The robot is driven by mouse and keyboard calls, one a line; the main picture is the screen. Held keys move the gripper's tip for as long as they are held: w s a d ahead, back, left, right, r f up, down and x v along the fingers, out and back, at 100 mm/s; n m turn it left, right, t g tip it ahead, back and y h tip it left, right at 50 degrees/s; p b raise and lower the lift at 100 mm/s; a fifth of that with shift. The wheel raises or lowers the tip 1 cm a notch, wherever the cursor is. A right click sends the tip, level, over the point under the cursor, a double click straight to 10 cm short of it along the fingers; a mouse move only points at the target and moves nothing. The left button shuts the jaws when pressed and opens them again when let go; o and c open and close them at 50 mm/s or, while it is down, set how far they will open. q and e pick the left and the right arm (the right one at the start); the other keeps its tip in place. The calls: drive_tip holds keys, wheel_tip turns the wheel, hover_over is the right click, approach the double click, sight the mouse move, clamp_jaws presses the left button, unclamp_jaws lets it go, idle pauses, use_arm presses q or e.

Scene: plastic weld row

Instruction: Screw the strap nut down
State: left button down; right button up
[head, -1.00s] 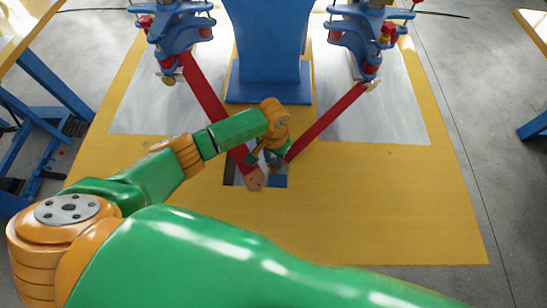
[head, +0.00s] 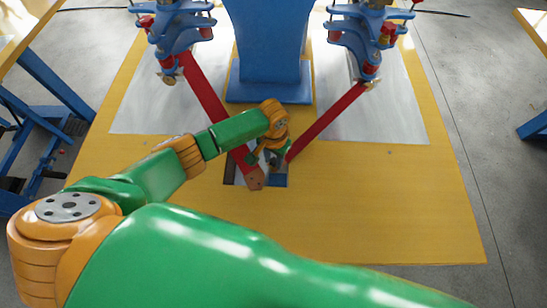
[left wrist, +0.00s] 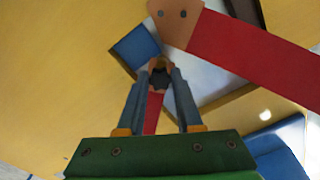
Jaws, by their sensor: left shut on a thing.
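My left gripper (head: 268,163) reaches down at the inner end of the right red strap (head: 325,122). In the left wrist view its two fingers (left wrist: 160,80) are shut on a small dark nut (left wrist: 159,77). The nut sits at the end of a red strap (left wrist: 152,115) that runs down between the fingers. In the head view the gripper hides the nut. The nut's thread and how far down it sits cannot be seen. My right gripper is not in view.
The left red strap (head: 208,98) slants past close to the gripper, its tan end (head: 255,180) with two holes over a cut-out. A blue block (left wrist: 137,46) shows in the cut-out. A blue column (head: 266,40) and blue clamp units (head: 180,32) stand behind. The yellow plate (head: 380,210) is clear at front right.

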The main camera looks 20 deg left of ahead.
use_arm(q)
drive_tip(key=shift+f, duration=0.45)
idle(0.3)
drive_tip(key=m, duration=0.5)
drive_tip(key=shift+a, duration=0.1)
drive_tip(key=m, duration=0.6)
drive_tip(key=shift+w+b, duration=0.15)
drive_tip(key=shift+b, duration=0.25)
drive_tip(key=m, duration=0.6)
drive_tip(key=shift+f+b, duration=0.1)
drive_tip(key=shift+b, duration=0.25)
drive_tip(key=shift+m, duration=1.2)
drive_tip(key=c, duration=0.6)
unclamp_jaws()
